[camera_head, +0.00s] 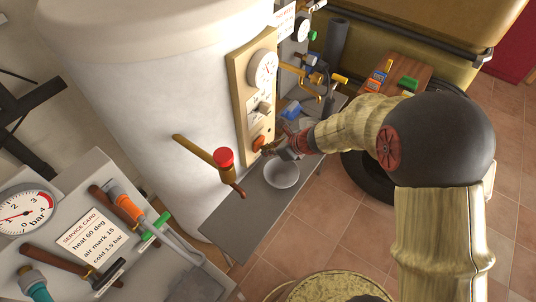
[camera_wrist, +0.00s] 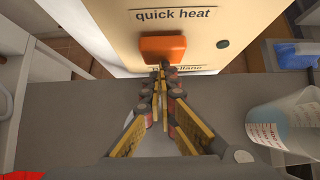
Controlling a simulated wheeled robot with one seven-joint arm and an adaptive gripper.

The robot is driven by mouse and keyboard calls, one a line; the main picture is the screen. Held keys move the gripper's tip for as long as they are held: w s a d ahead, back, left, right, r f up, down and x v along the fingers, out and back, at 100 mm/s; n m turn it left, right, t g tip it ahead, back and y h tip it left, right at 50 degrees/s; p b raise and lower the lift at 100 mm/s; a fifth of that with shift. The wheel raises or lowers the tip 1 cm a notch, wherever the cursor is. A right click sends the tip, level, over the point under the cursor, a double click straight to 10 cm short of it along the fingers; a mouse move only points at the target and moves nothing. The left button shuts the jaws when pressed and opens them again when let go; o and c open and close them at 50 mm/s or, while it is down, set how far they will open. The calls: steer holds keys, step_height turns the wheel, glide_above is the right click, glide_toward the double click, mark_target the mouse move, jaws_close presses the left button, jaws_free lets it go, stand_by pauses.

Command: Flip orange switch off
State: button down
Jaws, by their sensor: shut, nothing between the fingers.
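The orange switch (camera_head: 258,143) sits low on the beige control panel (camera_head: 238,85) of the white boiler. In the wrist view the orange switch (camera_wrist: 162,48) is a wide rocker between the label "quick heat" above and a partly hidden label below. My gripper (camera_head: 266,151) is just in front of the panel at the switch's lower right. In the wrist view my gripper (camera_wrist: 161,72) is shut with nothing between its fingers, its tips right at or just below the switch's lower edge. I cannot tell whether they touch it.
A grey shelf (camera_head: 236,208) lies below the panel, with a bowl (camera_head: 282,174) on it. A measuring cup (camera_wrist: 285,124) stands at the right in the wrist view. A red-knobbed valve (camera_head: 223,157) juts out left of the gripper. Brass pipes (camera_head: 305,76) are at the panel's right.

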steer(key=shift+r, duration=0.2)
steer(key=shift+r+p, duration=0.75)
steer(key=shift+r, duration=0.05)
